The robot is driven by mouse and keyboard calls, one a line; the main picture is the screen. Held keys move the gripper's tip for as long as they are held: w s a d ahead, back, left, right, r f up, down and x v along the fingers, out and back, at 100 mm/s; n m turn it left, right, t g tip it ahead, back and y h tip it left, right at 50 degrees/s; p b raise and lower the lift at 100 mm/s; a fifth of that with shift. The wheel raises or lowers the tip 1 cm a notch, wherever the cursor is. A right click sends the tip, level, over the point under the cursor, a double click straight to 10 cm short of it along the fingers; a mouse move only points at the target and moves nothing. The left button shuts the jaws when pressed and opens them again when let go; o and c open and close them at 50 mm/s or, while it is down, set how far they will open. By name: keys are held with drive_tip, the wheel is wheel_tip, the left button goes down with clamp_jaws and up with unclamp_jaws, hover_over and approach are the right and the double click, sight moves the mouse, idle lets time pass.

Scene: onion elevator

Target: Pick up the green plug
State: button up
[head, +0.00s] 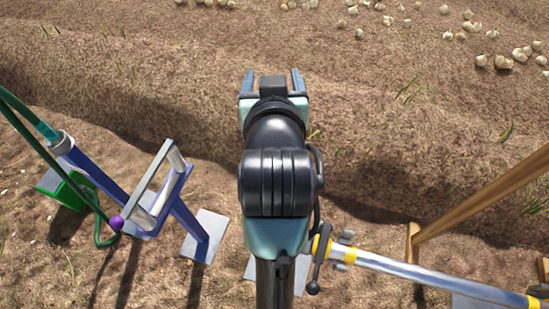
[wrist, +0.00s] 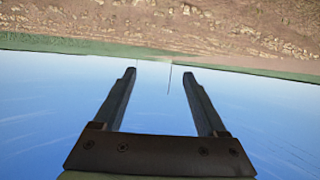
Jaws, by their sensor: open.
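My gripper (head: 272,80) is at the top middle of the head view, pointing away over the bare soil. In the wrist view my gripper (wrist: 160,76) is open, with two dark fingers apart and nothing between them. No object is clearly recognisable as the green plug. At the left of the head view there is a green block-like part (head: 68,192) beside a blue frame, and a green hose (head: 28,140) that loops down past it. My gripper is far to the right of both.
A blue metal stand (head: 185,215) with a grey bar and purple knob (head: 117,222) stands at left. A silver pipe with yellow bands (head: 430,275) and a wooden beam (head: 490,203) are at right. Pale onions (head: 503,62) lie at top right.

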drive_tip(key=s+f+g+p, duration=0.95)
drive_tip(key=s+f, duration=0.25)
drive_tip(key=s, duration=0.2)
drive_tip(key=x, duration=0.4)
drive_tip(key=b+x, duration=0.1)
drive_tip(key=x, duration=0.3)
drive_tip(key=shift+s+d, duration=0.1)
drive_tip(key=shift+s, duration=0.15)
drive_tip(key=shift+b+x, duration=0.75)
drive_tip(key=shift+x, duration=2.15)
drive_tip(key=shift+d, duration=0.15)
clamp_jaws()
